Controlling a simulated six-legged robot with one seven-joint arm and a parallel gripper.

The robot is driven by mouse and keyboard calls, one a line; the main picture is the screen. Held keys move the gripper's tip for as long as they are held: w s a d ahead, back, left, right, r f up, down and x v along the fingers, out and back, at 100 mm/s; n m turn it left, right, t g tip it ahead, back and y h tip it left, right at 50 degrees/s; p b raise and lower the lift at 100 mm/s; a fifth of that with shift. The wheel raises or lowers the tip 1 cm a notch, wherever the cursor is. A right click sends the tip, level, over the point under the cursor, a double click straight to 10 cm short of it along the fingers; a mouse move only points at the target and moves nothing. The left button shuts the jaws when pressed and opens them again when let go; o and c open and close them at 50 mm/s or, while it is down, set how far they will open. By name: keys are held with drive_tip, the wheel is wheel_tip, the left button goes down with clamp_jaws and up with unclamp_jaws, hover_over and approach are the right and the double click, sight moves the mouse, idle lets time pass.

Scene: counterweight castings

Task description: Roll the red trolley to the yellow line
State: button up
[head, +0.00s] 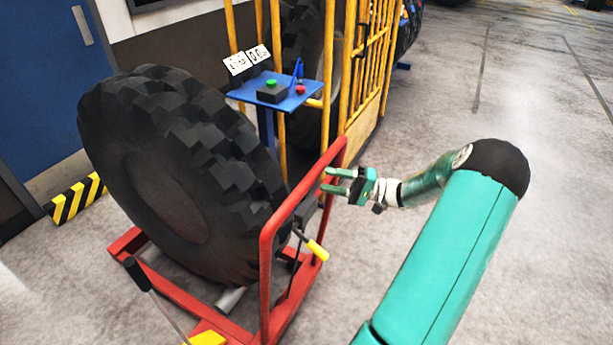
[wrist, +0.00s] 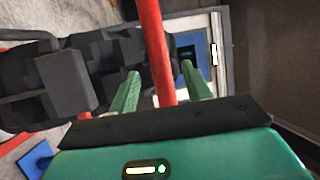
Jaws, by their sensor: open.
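The red trolley (head: 266,285) stands on the floor and carries a large black tyre (head: 185,170), upright in its frame. The trolley's red push handle (head: 300,190) rises on the right side. My gripper (head: 327,180) is open at the handle's top bar, on its right side. In the wrist view the red bar (wrist: 152,40) runs between the two green fingers of my gripper (wrist: 160,70), with a gap visible on both sides. Whether a finger touches it I cannot tell. I cannot make out the yellow line for certain in either view.
A yellow cage (head: 383,60) stands behind the trolley. A blue stand (head: 268,92) with green and red buttons is in front of it. A black-yellow striped kerb (head: 75,198) lies left. A yellow-gripped lever (head: 317,250) sticks out below the handle. Floor at right is clear.

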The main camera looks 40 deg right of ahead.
drive_tip(key=x, duration=0.7)
drive_tip(key=shift+w, duration=0.2)
drive_tip(key=shift+a, duration=0.1)
clamp_jaws()
